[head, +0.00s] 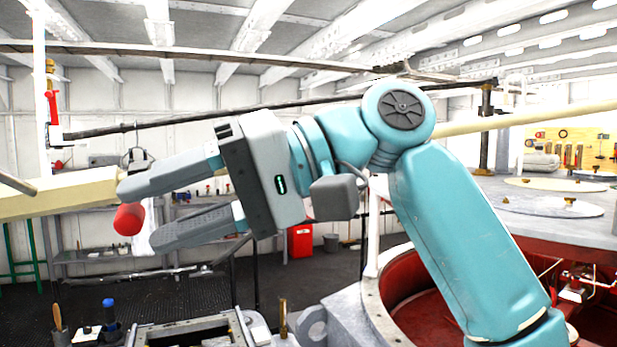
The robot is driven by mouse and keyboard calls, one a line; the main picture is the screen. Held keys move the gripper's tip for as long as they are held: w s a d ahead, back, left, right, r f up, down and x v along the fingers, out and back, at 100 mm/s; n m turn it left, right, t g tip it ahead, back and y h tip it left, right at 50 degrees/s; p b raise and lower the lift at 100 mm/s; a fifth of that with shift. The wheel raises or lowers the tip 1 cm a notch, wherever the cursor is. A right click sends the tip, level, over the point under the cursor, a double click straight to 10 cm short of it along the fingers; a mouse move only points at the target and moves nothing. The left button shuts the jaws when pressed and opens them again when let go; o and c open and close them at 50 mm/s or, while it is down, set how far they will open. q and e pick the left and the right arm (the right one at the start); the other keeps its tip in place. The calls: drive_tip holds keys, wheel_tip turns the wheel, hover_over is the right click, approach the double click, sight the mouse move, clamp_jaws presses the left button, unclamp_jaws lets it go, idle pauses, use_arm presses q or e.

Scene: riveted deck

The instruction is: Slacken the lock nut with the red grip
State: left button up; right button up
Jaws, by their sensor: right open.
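A red cylindrical grip (129,219) shows end-on at the left, at the mouth of my right gripper (142,214). My right gripper is open, its two grey fingers pointing left, one above the grip's level and one below and to the right. I cannot tell whether the grip lies between the fingers in depth, or whether they touch it. The lock nut cannot be made out; the fingers cover part of that area. My left gripper is not in view.
A pale beam (60,194) runs in from the left behind the fingertips. A dark rod (180,122) slants across above the gripper. An open metal frame (190,332) stands below, with a blue-capped bottle (109,312) beside it. A red-lined round opening (420,290) lies right.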

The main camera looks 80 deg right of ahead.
drive_tip(key=p+v, duration=0.3)
drive_tip(key=v, duration=0.9)
drive_tip(key=shift+s+d, duration=0.25)
drive_tip(key=shift+r, duration=0.15)
